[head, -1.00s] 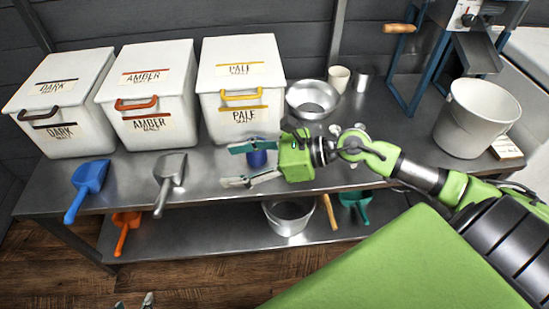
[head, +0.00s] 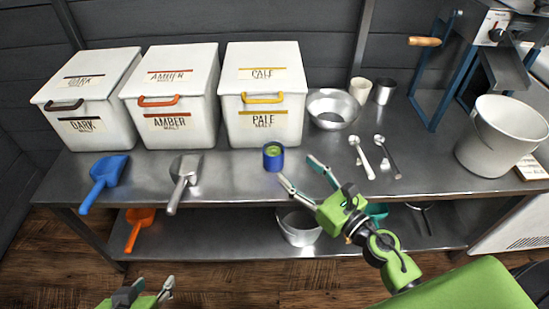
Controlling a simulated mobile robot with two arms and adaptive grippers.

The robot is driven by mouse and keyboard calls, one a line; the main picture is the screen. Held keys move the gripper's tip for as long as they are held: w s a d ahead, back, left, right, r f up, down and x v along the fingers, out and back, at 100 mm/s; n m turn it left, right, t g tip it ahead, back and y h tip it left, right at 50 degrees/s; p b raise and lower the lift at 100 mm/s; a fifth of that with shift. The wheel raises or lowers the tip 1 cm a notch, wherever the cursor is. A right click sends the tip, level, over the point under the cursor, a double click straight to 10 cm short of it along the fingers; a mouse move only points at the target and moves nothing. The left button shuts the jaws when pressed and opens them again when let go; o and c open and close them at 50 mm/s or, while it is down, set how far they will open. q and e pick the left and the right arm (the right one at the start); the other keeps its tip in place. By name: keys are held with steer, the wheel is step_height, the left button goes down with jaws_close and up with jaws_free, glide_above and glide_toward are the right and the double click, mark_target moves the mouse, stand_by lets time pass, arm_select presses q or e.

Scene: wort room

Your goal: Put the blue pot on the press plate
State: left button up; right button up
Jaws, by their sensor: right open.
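I cannot make out a press plate in this view.
Dark, amber and pale bins (head: 262,92) line the back of the bench (head: 228,172). A blue scoop (head: 105,175) and a metal scoop (head: 184,177) lie left. Measuring spoons (head: 388,157), a metal bowl (head: 333,109), a blue-framed mill (head: 432,100) and a white bucket (head: 497,140) are right.

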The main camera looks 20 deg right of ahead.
mark_target(281, 157)
steer(key=p+x, duration=0.1)
steer(key=x, duration=0.3)
steer(key=shift+w+a, duration=0.1)
steer(key=shift+w, duration=0.15)
steer(key=shift+w+a, duration=0.2)
steer(key=shift+w, duration=0.1)
steer(key=x, duration=0.1)
steer(key=p+x, duration=0.1)
steer(key=x, duration=0.1)
steer(key=shift+w+a, duration=0.15)
steer(key=shift+a, duration=0.2)
steer(key=shift+w+a+f, duration=0.1)
steer(key=shift+w+a, duration=0.1)
steer(key=shift+w, duration=0.35)
steer(key=c, duration=1.3)
arm_select(q)
steer(key=s+a+f+g, duration=0.1)
steer(key=s+g, duration=0.1)
steer(key=s, duration=0.2)
steer(key=s+a+f+g+y, duration=0.1)
steer(key=s+g, duration=0.1)
steer(key=s, duration=0.3)
steer(key=shift+a+f, duration=0.4)
arm_select(e)
steer(key=shift+c, duration=0.7)
arm_select(q)
steer(key=shift+r, duration=0.1)
